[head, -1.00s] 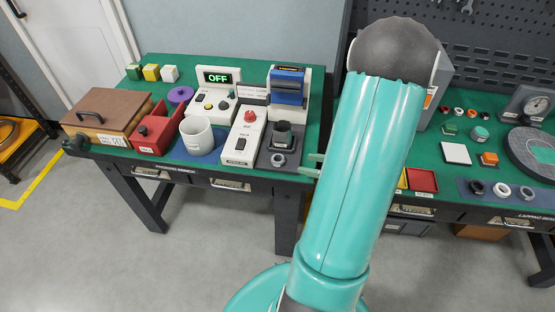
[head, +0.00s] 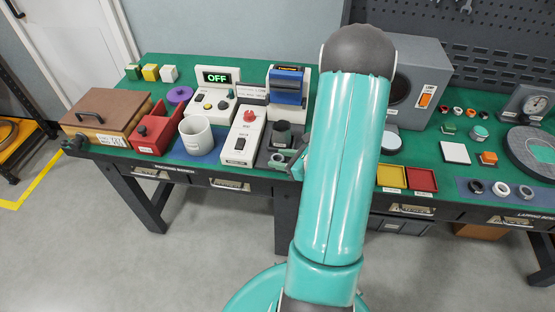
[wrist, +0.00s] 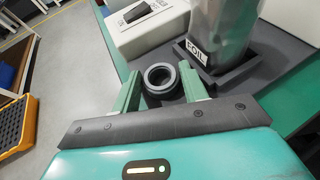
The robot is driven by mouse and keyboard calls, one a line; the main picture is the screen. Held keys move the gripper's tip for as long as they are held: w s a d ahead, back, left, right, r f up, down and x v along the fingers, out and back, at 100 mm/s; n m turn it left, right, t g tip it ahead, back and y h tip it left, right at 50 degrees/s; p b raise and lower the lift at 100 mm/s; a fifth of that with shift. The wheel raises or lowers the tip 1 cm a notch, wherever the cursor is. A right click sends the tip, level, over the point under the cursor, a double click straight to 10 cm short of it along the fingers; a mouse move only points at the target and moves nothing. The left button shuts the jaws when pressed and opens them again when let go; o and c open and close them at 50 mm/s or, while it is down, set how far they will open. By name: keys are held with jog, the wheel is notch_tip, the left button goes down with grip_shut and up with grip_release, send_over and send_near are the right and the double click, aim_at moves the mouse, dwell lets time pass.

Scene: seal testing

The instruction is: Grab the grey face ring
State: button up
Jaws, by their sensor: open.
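A grey ring (wrist: 160,77) sits on a darker round piece, on the dark plate beside the foil holder, in the wrist view. In the head view this ring (head: 278,160) shows at the front of the left bench, partly hidden by my gripper. My gripper (wrist: 160,82) is open, with one green finger on each side of the ring. I cannot tell whether the fingers touch it. In the head view my gripper (head: 293,162) is mostly hidden by my arm.
The foil block (wrist: 222,30) stands close behind the right finger. A white switch box (wrist: 145,28) is beyond the ring. A mug (head: 197,135) and red box (head: 155,132) are further left. More rings, including a grey one (head: 501,190), lie on the right bench.

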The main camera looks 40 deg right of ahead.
jog(key=c, duration=0.6)
jog(key=shift+r, duration=0.15)
